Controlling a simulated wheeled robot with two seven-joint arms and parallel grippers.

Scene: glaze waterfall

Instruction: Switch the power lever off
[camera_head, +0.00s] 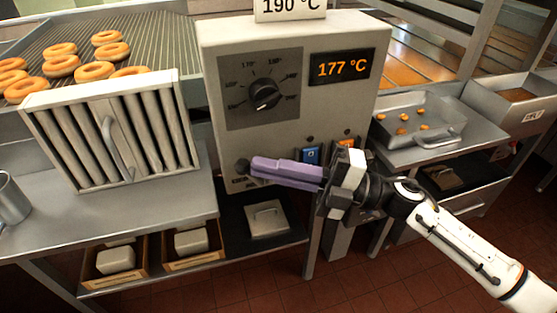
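A grey control box (215,60) stands in the middle of the head view. A dark round knob (242,166) sits low on its front left, with a small label partly hidden under it; it looks like the power lever's end. My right gripper (252,168) has long purple fingers that reach left across the box's lower front. The fingers lie close together with no clear gap. Their tips are just right of the dark knob; I cannot tell whether they touch it. My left gripper is not in view.
The box also carries a black dial (264,94), a display (342,67) reading 177 °C, a blue switch (311,154) and an orange switch (346,143) beside my gripper. A slatted metal panel (110,135) stands left; a metal tray (440,148) stands right.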

